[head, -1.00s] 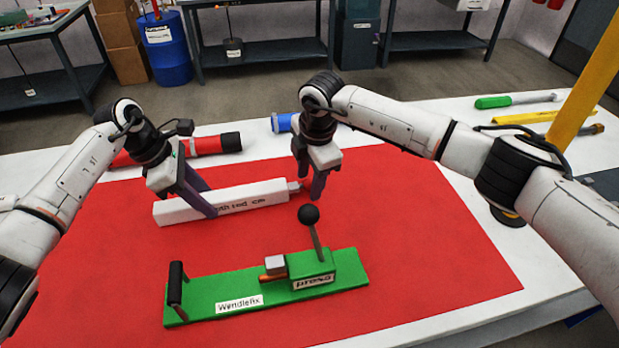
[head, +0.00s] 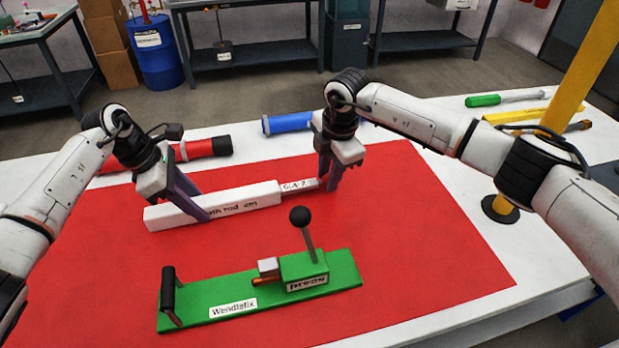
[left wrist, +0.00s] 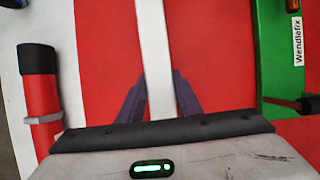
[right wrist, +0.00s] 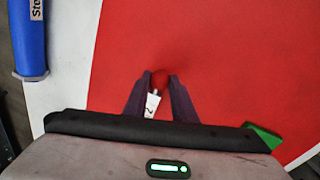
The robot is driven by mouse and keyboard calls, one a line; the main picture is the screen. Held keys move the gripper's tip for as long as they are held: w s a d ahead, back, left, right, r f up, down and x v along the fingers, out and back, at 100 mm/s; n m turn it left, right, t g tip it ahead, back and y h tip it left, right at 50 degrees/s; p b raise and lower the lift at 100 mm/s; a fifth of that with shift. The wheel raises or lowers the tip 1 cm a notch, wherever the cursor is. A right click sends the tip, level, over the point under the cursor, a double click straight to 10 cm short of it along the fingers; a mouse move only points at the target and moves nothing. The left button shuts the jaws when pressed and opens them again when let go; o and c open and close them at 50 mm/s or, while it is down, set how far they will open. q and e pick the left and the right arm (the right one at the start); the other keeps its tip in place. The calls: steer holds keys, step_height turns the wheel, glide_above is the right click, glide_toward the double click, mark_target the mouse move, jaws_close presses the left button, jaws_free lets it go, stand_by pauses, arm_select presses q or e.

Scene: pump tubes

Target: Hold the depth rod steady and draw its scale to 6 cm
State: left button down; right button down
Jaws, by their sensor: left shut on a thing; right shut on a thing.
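The depth rod (head: 240,201) is a long white bar lying on the red mat, with partly hidden black lettering on its front. A thinner pale scale (head: 298,186) sticks out of its right end and shows a few digits. My left gripper (head: 200,213) is shut on the white bar near its left part; the bar (left wrist: 154,50) runs between its fingers in the left wrist view. The exact reading cannot be made out.
A green press fixture (head: 225,298) with a black-knobbed lever (head: 300,217) stands in front of the rod. A red tube (head: 200,149) and a blue tube (head: 290,122) lie behind. A yellow post (head: 570,100) stands at right. The mat's right side is clear.

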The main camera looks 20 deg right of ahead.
steer(key=shift+a, duration=0.25)
steer(key=c, duration=1.5)
jaws_free()
steer(key=shift+r, duration=0.1)
steer(key=shift+o, duration=0.2)
step_height(320, 180, up, 12)
steer(key=s, duration=0.2)
steer(key=shift+s+d, duration=0.15)
steer(key=shift+d, duration=0.1)
